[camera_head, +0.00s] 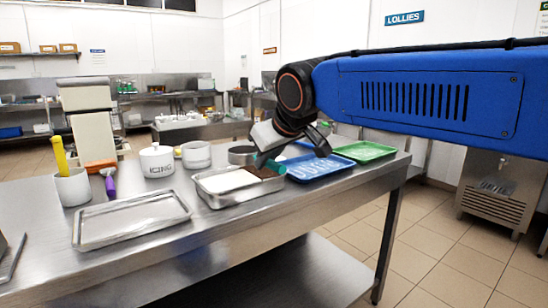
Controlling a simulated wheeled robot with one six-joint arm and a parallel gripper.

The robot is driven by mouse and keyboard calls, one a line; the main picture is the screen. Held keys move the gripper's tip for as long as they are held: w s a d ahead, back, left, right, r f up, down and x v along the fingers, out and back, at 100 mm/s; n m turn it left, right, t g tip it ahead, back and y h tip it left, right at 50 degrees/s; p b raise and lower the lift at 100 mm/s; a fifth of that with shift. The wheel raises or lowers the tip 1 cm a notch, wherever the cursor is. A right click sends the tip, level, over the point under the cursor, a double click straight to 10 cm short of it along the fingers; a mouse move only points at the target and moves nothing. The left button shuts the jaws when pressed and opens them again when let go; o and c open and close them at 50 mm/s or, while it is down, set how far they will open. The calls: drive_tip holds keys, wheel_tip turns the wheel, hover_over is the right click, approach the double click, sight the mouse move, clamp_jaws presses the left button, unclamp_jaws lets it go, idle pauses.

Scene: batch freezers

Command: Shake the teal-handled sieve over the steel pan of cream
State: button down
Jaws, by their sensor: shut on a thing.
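The steel pan (213,204) stands on the steel table and holds white cream with a smooth pale surface. The sieve, with brown contents (259,172), is over the pan's right end; its exact height above the cream is hard to tell. A bit of its teal handle (279,167) shows at the right of the brown contents. My gripper (275,158) comes down from the upper right and is shut on the sieve's handle. The grip itself is mostly hidden behind my wrist and fingers.
A blue tray (318,171) and a green tray (366,151) lie to the right. An empty metal tray (130,220) lies left of the pan. An icing jar (157,161), a white pot (196,155), a dark-topped container (240,154) and a utensil pot (74,188) stand behind.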

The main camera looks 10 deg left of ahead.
drive_tip(key=shift+s+a, duration=0.2)
drive_tip(key=shift+s, duration=0.05)
drive_tip(key=shift+w+a, duration=1.2)
drive_tip(key=shift+a, duration=0.2)
drive_tip(key=shift+s+d, duration=1.2)
drive_tip(key=shift+d, duration=0.2)
drive_tip(key=shift+w+a, duration=1.2)
drive_tip(key=shift+a, duration=0.2)
drive_tip(key=shift+s+d, duration=1.2)
drive_tip(key=shift+d, duration=0.2)
drive_tip(key=shift+s+a, duration=0.1)
